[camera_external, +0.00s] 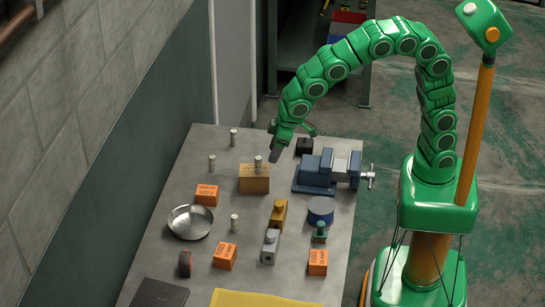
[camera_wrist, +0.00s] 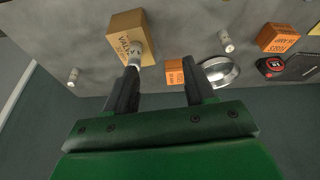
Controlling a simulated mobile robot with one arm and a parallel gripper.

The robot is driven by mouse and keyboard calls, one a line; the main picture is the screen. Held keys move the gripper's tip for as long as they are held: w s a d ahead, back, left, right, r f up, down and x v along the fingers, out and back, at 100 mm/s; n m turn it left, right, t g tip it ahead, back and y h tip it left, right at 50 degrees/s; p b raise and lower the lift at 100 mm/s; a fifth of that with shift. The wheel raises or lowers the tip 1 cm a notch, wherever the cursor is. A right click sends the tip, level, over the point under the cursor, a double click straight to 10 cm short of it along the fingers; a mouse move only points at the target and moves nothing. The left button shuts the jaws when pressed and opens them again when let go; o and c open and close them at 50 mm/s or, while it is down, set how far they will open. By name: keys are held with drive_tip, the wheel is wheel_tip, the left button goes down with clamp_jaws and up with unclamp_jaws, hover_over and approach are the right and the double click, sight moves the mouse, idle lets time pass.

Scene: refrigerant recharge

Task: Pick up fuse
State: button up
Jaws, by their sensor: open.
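Several small pale metal cylinders, which look like fuses, stand upright on the grey table. One fuse (camera_external: 258,163) stands at the cardboard box (camera_external: 254,183), seemingly on its top. In the wrist view this fuse (camera_wrist: 135,53) is close to the tip of the left finger and partly behind it. Other fuses stand at the back (camera_external: 233,137), at the left (camera_external: 212,163) and nearer the middle (camera_external: 234,222). My gripper (camera_external: 275,154) is just right of and above the box. Its fingers (camera_wrist: 158,84) are apart with nothing held between them.
A blue vise (camera_external: 318,173) stands right of the box. Orange boxes (camera_external: 206,195), a metal bowl (camera_external: 190,222), a yellow fitting (camera_external: 278,214), a grey block (camera_external: 270,246) and a blue round piece (camera_external: 320,210) crowd the middle. A wall runs along the left.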

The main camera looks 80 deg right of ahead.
drive_tip(key=n, duration=0.2)
hover_over(237, 216)
drive_tip(key=s+d, duration=0.1)
drive_tip(key=s, duration=0.1)
wheel_tip(237, 216, down, 10)
drive_tip(key=r, duration=0.1)
drive_tip(key=shift+y, duration=0.4)
drive_tip(key=shift+x, duration=4.15)
drive_tip(key=shift+a, duration=0.15)
drive_tip(key=shift+c, duration=0.4)
clamp_jaws()
